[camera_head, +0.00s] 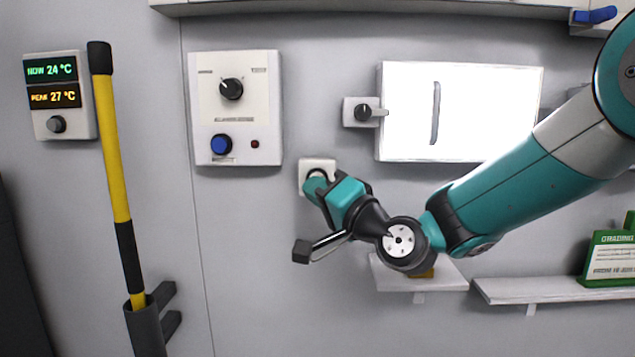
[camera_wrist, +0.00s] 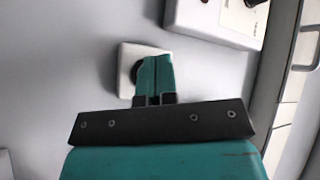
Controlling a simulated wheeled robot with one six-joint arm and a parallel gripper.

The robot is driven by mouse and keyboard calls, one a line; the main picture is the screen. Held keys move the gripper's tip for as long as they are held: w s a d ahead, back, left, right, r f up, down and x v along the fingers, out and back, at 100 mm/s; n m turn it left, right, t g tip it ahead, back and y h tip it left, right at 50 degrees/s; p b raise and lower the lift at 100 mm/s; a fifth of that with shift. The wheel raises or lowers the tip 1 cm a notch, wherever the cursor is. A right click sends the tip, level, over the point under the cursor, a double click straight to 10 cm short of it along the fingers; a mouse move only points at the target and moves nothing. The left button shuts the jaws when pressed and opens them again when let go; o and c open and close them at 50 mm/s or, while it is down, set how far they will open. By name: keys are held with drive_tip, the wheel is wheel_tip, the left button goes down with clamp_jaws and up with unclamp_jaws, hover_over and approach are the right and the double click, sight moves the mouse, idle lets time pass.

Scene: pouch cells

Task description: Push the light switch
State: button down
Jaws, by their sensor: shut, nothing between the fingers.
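The light switch appears to be the small white wall plate (camera_head: 306,168) with a dark round part, below and right of the knob panel. My gripper (camera_head: 312,184) is in front of this plate, its fingertips over the lower part of the dark round. In the wrist view the white plate (camera_wrist: 127,55) shows behind my gripper (camera_wrist: 155,62). The fingers are shut with nothing between them and hide much of the dark part. I cannot tell whether the tips touch it.
A panel (camera_head: 236,130) with a black knob and blue button is up left. A bright white panel (camera_head: 460,112) with a small knob plate (camera_head: 361,111) is up right. A yellow pole (camera_head: 112,165) stands left. Shelves (camera_head: 540,289) sit low right, one holding a green sign (camera_head: 608,257).

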drive_tip(key=shift+w, duration=0.5)
idle(0.3)
drive_tip(key=shift+s, duration=0.6)
drive_tip(key=s+b, duration=0.1)
drive_tip(key=s, duration=0.5)
drive_tip(key=shift+a, duration=0.15)
idle(1.4)
